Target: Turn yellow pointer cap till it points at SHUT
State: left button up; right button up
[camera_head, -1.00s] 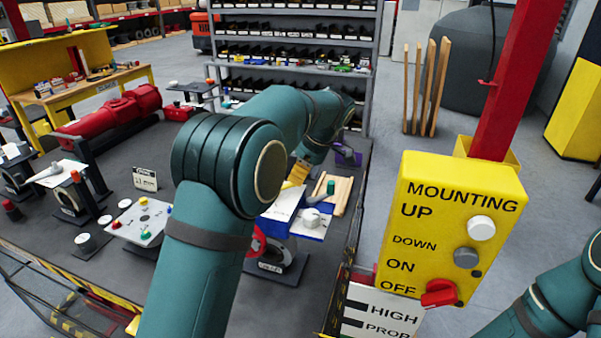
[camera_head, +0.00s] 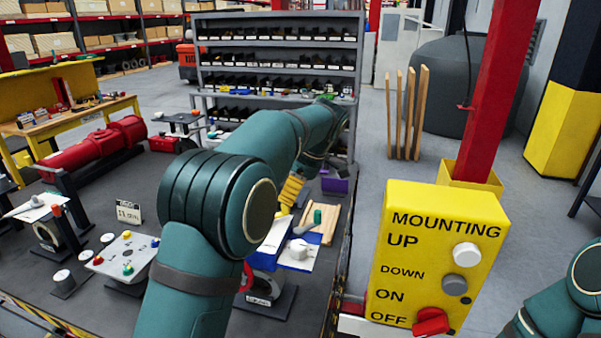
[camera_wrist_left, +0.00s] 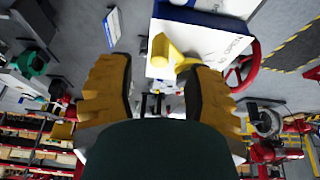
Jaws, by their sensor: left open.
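The yellow pointer cap (camera_wrist_left: 163,50) sits on a white face of the actuator in the left wrist view, with a lobe reaching right toward a finger. My left gripper (camera_wrist_left: 157,68) is open. Its ribbed golden fingers stand either side of the cap, and the right finger overlaps its edge; I cannot tell whether they touch. The lettering on the face (camera_wrist_left: 238,45) is too small to read. In the head view the blue and white actuator (camera_head: 268,257) is partly behind my left arm, the left gripper (camera_head: 291,190) shows just beyond it, and the cap cannot be made out.
A red handwheel (camera_wrist_left: 244,68) is close to the right finger. A yellow control box (camera_head: 437,260) with knobs stands at the right of the bench. A white plate with coloured knobs (camera_head: 124,255) and a red cylinder (camera_head: 95,150) are at the left. Shelving (camera_head: 275,60) stands behind.

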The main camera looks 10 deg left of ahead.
pick_arm(q)
jog(key=v, duration=0.7)
jog(key=shift+r, duration=0.1)
